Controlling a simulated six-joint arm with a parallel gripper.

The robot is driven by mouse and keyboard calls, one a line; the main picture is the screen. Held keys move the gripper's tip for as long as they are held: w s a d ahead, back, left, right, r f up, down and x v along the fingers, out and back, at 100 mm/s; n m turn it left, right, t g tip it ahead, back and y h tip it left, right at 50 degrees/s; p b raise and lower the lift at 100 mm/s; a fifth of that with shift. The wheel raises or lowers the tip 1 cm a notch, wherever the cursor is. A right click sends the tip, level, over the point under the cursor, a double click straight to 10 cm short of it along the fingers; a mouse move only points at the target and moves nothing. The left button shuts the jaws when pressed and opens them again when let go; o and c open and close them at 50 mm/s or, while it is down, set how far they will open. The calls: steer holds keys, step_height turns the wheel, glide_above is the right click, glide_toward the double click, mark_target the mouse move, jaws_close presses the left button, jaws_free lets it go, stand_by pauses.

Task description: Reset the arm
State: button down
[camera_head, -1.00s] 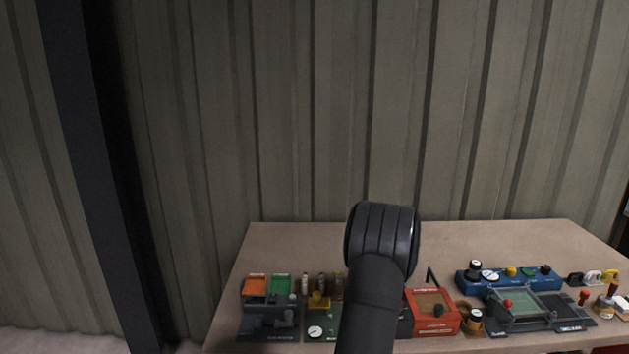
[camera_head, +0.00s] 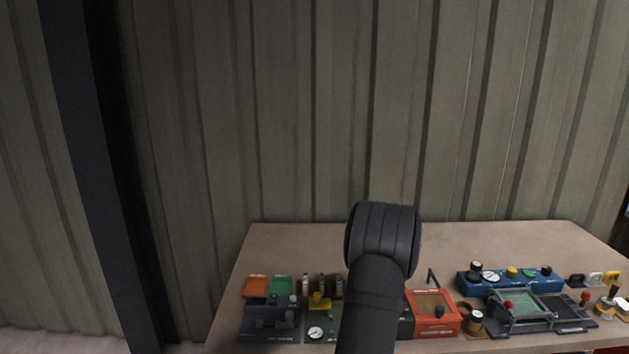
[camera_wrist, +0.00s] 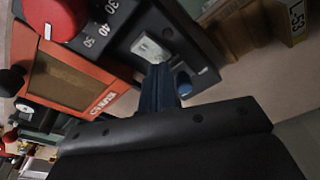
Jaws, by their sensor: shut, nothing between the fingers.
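In the head view my arm (camera_head: 375,285) rises from the bottom centre in front of the table. It hides part of the table, and my gripper does not show there. In the wrist view my gripper (camera_wrist: 162,76) has its dark blue fingers together with nothing between them. The fingers point at a black device with a pale plate (camera_wrist: 150,47) and a blue knob (camera_wrist: 183,82). I cannot tell whether the fingertips touch it.
An orange box (camera_head: 434,326) stands right of my arm and also fills the left of the wrist view (camera_wrist: 103,98). A blue panel (camera_head: 515,284) and a grey frame (camera_head: 520,325) lie farther right. Orange (camera_head: 256,286) and green trays stand left. The table's back strip (camera_head: 500,240) is clear.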

steer(key=shift+f, duration=0.15)
step_height(320, 180, up, 8)
steer(key=s+a+r+m+t+h, duration=0.2)
steer(key=s+a+r+m+h, duration=0.1)
steer(key=s+a+r, duration=0.3)
steer(key=shift+s+a, duration=0.35)
steer(key=shift+s, duration=0.4)
steer(key=shift+w+f, duration=0.1)
steer(key=shift+w+d+f+n+g+y, duration=0.35)
steer(key=shift+w+d+f+n+y, duration=0.15)
steer(key=shift+w+d+f, duration=0.75)
steer(key=shift+w+d+f+n+g+y, duration=0.3)
steer(key=shift+w+d+f+n+y, duration=0.2)
steer(key=shift+w+d+f, duration=0.65)
steer(key=shift+w+d+f+n+g+y, duration=0.45)
steer(key=shift+w+d+f, duration=0.5)
steer(key=shift+w+f, duration=0.5)
steer(key=shift+s+f, duration=0.15)
steer(key=shift+s, duration=0.05)
